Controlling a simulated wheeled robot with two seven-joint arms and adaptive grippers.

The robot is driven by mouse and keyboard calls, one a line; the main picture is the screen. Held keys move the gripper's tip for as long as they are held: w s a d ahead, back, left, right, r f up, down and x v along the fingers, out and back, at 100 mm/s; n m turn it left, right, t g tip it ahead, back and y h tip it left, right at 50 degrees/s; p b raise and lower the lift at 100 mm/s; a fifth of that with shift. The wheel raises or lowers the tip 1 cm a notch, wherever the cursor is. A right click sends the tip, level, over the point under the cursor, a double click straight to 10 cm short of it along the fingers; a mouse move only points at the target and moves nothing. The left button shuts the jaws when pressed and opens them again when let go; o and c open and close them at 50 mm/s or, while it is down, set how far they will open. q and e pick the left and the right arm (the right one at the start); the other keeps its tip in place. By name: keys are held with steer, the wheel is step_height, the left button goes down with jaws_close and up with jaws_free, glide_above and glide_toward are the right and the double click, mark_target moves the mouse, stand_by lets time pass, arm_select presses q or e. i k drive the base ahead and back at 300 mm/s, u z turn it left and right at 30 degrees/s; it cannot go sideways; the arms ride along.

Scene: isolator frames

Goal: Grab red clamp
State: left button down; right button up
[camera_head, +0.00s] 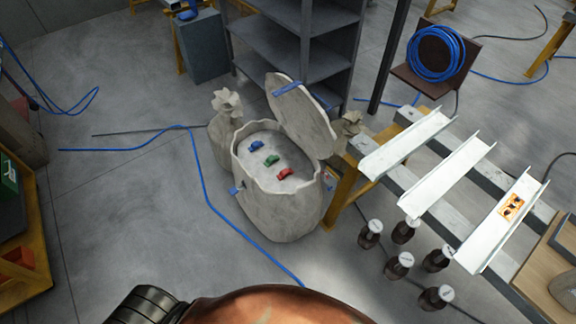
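A small red clamp (285,174) lies on the pale top surface inside an open, grey, rounded container (277,213). A green clamp (271,160) and a blue clamp (256,145) lie beside it in a diagonal row, up and to the left. The container's lid (304,117) stands tilted open behind the clamps. Neither of my grippers shows in the head view. Nothing is touching the red clamp.
Grey sack-like objects (224,130) flank the container. A rack with white channel beams (447,185) stands to the right, with several dark bottles (398,266) by it. Grey shelves (297,50) stand behind. A blue hose (219,215) crosses the open floor at left.

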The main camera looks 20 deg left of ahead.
mark_target(283, 173)
steer(key=u, duration=0.35)
steer(key=i, duration=0.6)
steer(key=u, duration=1.05)
steer(key=i, duration=0.45)
steer(key=u, duration=0.5)
